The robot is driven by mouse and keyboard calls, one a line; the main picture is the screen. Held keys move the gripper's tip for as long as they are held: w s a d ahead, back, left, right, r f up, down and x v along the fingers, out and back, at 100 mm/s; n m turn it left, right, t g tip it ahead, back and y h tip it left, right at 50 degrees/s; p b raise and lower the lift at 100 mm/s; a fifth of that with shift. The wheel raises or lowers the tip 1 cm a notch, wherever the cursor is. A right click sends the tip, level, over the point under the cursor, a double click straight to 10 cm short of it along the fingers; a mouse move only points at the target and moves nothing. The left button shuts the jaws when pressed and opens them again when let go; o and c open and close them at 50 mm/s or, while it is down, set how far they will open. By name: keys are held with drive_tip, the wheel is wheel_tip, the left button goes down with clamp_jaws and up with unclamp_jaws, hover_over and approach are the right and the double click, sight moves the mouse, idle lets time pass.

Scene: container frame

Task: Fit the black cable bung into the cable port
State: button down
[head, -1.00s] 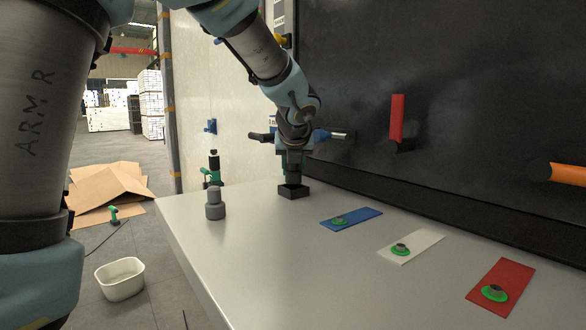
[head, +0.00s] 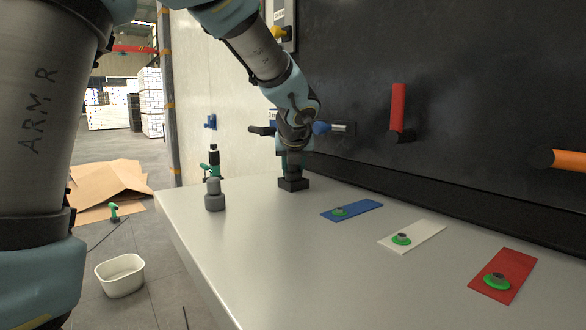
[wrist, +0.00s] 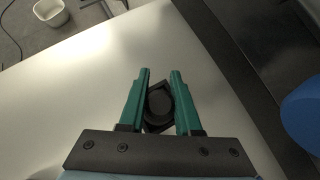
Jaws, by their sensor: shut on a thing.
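My gripper (head: 292,173) points down at the far end of the bench. In the wrist view its two green fingers (wrist: 159,74) are shut on the black cable bung (wrist: 160,101), a dark round piece between them. A black square block (head: 293,184), which looks like the cable port, sits on the bench directly below. Its corners show around the bung in the wrist view (wrist: 151,129). The bung is over the block's middle, but the fingers hide its lower part in the head view. I cannot tell how deep it sits.
Blue (head: 365,207), white (head: 425,233) and red (head: 512,265) plates with green-ringed pieces lie to the right. A dark wall (head: 470,90) with protruding handles rises behind.

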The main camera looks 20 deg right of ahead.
drive_tip(key=shift+f, duration=0.25)
drive_tip(key=c, duration=0.5)
unclamp_jaws()
